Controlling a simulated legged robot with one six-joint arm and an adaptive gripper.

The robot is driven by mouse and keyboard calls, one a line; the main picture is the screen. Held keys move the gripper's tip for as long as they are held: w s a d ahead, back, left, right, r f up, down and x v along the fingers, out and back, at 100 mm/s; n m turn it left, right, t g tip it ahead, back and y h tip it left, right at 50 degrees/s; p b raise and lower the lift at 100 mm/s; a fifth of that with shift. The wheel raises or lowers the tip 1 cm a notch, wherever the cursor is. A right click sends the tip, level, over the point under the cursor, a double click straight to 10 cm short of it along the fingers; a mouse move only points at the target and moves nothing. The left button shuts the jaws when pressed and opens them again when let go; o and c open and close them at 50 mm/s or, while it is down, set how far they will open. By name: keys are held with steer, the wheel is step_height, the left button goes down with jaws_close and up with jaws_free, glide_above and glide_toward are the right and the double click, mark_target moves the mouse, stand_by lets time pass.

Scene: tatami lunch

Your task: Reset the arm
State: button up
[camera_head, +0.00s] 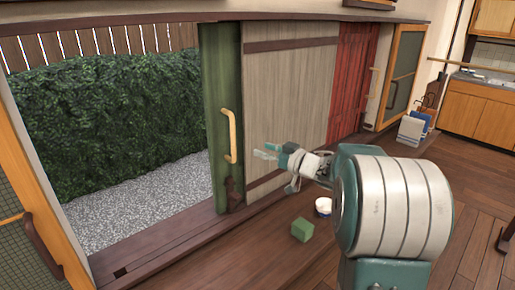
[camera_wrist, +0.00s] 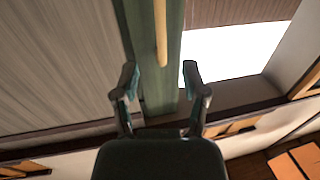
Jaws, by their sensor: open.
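My gripper (camera_head: 269,152) is in the head view, in front of the wooden sliding door panel, to the right of the green door edge. In the wrist view my gripper (camera_wrist: 161,75) has its two fingers spread apart with nothing between them. The green door (camera_head: 222,80) has a tan vertical handle (camera_head: 232,136). In the wrist view the handle (camera_wrist: 160,30) appears beyond the fingertips, and the green door (camera_wrist: 160,104) lies behind them. My arm stretches from the right, and its large white and teal link hides part of the floor.
A green cube (camera_head: 302,230) and a small white round container (camera_head: 323,206) lie on the wooden floor (camera_head: 230,255) below my arm. The doorway at left opens onto gravel (camera_head: 140,202) and a hedge (camera_head: 120,110). Wooden cabinets (camera_head: 485,118) stand at the far right.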

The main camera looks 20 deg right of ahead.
steer(key=s+a+r+m+h, duration=0.4)
steer(key=s+r+m+h, duration=0.15)
steer(key=h, duration=0.45)
steer(key=s+a+f+g, duration=0.3)
steer(key=s+a+f, duration=0.1)
steer(key=s, duration=0.4)
steer(key=s+a+f+g+y, duration=0.1)
steer(key=s+a+f+g, duration=0.3)
steer(key=s, duration=0.5)
steer(key=s+a+f+g, duration=0.3)
steer(key=s+a+f, duration=0.1)
steer(key=s, duration=0.5)
steer(key=shift+s+a+f+y, duration=0.15)
steer(key=shift+a+f+y, duration=0.05)
steer(key=shift+a+y, duration=0.25)
